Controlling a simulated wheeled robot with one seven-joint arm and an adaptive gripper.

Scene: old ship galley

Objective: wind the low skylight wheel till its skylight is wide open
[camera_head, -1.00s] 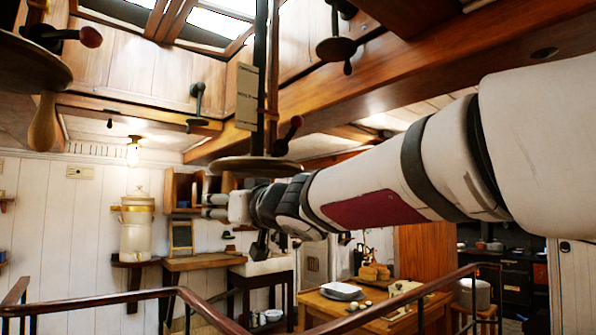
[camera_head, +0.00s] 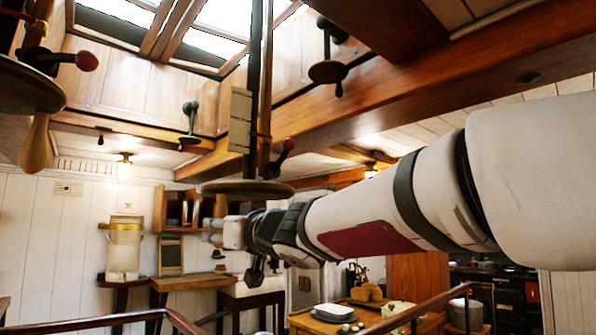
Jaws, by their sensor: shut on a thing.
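The low skylight wheel (camera_head: 248,188) is a flat, wooden-looking disc around a dark upright shaft (camera_head: 254,90), near the picture's middle. A red-knobbed crank (camera_head: 281,158) stands above its right side. My gripper (camera_head: 214,231) is just below the disc's left part, reaching in from the right with its fingers pointing left. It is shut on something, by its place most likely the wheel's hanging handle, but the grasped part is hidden. The skylight (camera_head: 190,30) shows bright panes between wooden bars at the top; how far it is open I cannot tell.
Another wheel (camera_head: 25,85) with a red knob and hanging wooden handle is close at the left. Dark cranks (camera_head: 328,72) hang by a thick beam (camera_head: 400,90). A handrail (camera_head: 110,319) runs below. A table with plates (camera_head: 333,312) stands behind.

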